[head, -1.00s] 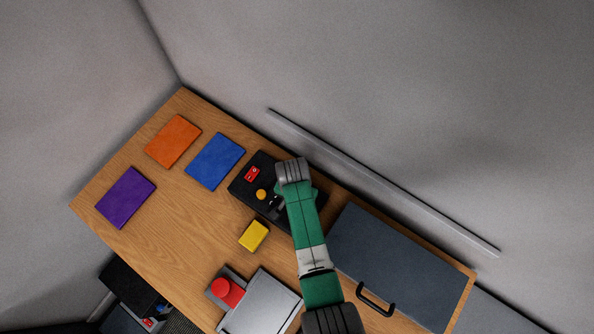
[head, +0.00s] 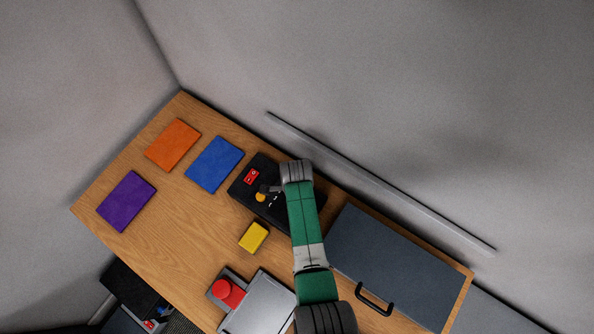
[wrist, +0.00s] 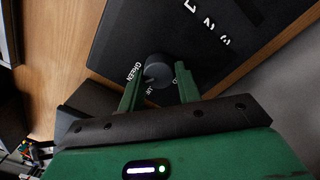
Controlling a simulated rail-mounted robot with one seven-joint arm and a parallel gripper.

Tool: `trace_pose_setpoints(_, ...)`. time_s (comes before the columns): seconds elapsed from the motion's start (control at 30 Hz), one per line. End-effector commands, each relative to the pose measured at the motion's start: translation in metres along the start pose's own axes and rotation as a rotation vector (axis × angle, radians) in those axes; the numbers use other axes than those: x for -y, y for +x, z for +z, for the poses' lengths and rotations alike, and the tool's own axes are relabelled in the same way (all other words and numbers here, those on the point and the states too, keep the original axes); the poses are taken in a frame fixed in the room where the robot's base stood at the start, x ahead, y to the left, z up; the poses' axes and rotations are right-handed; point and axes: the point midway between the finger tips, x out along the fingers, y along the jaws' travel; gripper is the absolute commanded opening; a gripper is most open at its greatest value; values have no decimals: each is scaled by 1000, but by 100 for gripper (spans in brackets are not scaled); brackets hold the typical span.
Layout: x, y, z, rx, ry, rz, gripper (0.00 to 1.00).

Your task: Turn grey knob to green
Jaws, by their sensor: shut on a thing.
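The grey knob (wrist: 158,68) is a dark round knob on the black panel, seen in the wrist view. My gripper (wrist: 158,88) is shut on it, with one green finger at each side. The word GREEN is printed on the panel at the knob's left. Other labels below and right are partly covered by the knob and fingers. I cannot clearly tell which mark the knob points to. In the head view, the black panel (head: 241,190) is partly covered by my arm, and the knob and fingertips cannot be made out.
The panel also carries a red switch (head: 251,177) and an orange button (head: 261,197). A yellow block (head: 254,237), a blue mat (head: 214,163), an orange mat (head: 172,145) and a purple mat (head: 127,201) lie leftward. A dark lidded box (head: 395,260) with a handle sits right.

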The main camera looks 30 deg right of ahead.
Motion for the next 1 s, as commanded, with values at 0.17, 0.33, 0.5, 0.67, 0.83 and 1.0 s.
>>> trace_pose_setpoints(0.17,0,-2,0,7,134,0,11)
trace_pose_setpoints(0.33,-1,-1,0,12,234,1,11)
trace_pose_setpoints(0.5,-1,-1,-1,16,302,1,11)
trace_pose_setpoints(0.67,-1,-1,-1,18,338,0,11)
trace_pose_setpoints(0.83,-1,-1,-1,18,353,0,11)
trace_pose_setpoints(1.0,-1,-1,-1,18,355,0,11)
